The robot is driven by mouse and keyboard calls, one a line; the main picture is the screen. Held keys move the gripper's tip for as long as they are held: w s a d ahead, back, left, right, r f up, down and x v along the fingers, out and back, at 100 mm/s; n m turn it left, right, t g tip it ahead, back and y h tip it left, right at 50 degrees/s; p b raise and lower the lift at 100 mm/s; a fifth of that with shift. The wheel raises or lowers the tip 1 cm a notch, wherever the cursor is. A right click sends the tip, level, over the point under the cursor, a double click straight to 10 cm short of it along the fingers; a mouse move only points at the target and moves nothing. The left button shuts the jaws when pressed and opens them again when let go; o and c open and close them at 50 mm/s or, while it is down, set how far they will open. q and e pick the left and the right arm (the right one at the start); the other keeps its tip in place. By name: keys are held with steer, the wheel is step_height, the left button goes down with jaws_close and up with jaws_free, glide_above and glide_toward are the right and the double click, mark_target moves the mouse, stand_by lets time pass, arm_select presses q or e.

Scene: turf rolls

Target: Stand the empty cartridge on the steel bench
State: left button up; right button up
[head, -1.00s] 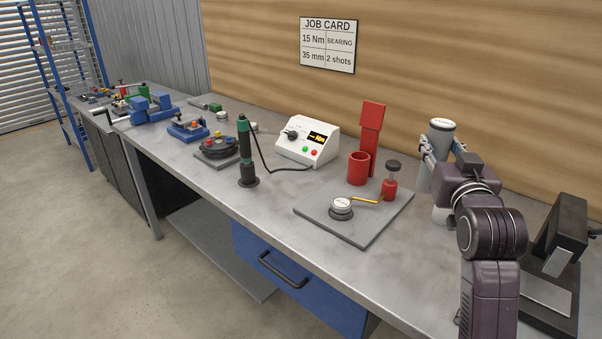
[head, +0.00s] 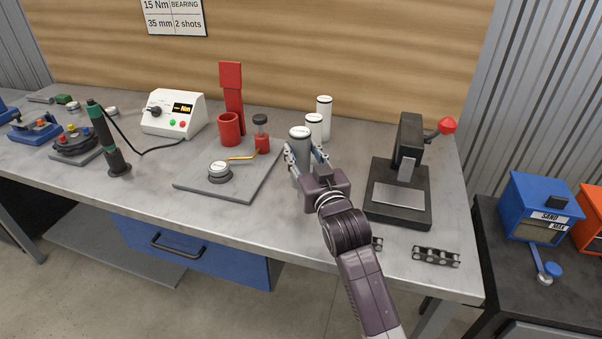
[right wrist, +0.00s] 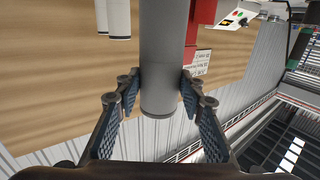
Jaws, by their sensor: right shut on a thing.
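A grey cartridge (head: 300,142) stands upright in my right gripper (head: 308,160), near the right edge of the grey plate on the steel bench (head: 290,240). In the right wrist view the two fingers (right wrist: 160,92) close on both sides of the grey cartridge (right wrist: 163,50). Its lower end is hidden behind the gripper in the head view, so I cannot tell whether it touches the bench. My left gripper is not in view.
Two white cartridges (head: 324,108) stand just behind the held one. A black press (head: 400,190) stands to the right. The front bench strip is mostly clear.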

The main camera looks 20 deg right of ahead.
step_height(320, 180, down, 6)
steer(key=shift+f, duration=0.2)
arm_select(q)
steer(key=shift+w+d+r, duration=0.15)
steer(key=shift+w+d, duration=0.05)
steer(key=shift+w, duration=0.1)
arm_select(e)
steer(key=shift+f, duration=0.2)
steer(key=shift+f, duration=0.1)
steer(key=o, duration=1.2)
